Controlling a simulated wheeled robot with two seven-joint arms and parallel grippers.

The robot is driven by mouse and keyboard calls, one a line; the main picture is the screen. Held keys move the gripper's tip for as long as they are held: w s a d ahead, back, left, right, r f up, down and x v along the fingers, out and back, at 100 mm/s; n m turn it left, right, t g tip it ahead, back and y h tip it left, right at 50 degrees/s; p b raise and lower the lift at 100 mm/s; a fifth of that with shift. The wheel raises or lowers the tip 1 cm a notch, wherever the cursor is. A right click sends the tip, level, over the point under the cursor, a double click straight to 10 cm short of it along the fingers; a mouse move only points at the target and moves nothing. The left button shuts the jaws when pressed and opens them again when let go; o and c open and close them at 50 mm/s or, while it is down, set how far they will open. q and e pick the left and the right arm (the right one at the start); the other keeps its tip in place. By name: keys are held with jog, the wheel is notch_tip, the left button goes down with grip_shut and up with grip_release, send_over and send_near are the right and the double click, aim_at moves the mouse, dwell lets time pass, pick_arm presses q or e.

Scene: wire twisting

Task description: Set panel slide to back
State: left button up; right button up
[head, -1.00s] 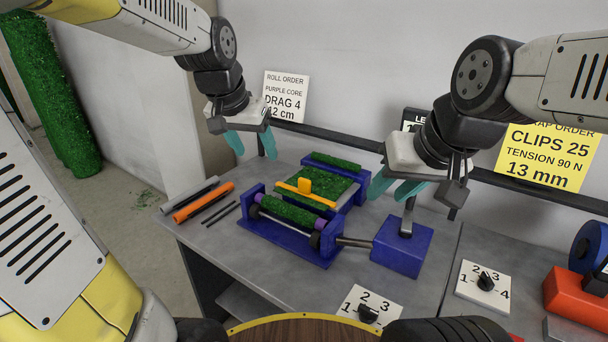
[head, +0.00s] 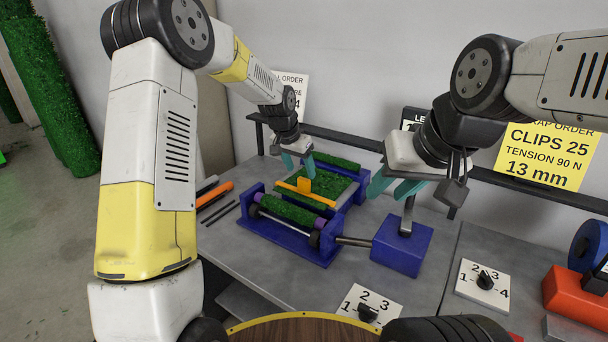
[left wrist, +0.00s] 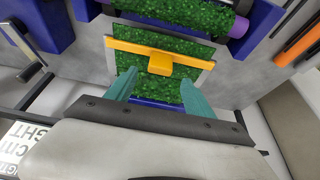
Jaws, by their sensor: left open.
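The panel slide is a yellow bar with a raised tab (head: 304,186) lying across a green turf panel (head: 333,184) on the blue roller fixture (head: 318,252). In the left wrist view the yellow tab (left wrist: 160,65) is just beyond the fingertips, roughly in line with the gap between them. My left gripper (head: 298,168) is open and empty, its teal fingers pointing down just behind and above the tab; I cannot tell whether they touch it. My right gripper (head: 390,190) has its teal fingers apart above and beside a blue block (head: 402,248) with a grey post.
A turf-covered roller (head: 291,212) sits at the fixture's front. An orange rod (head: 215,195) and dark thin rods lie to its left. Dial plates (head: 482,287) lie front right. A dark rail (head: 350,140) runs along the back. The tabletop front left is clear.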

aim_at(304, 179)
pick_arm(q)
jog(key=x, duration=0.6)
grip_shut()
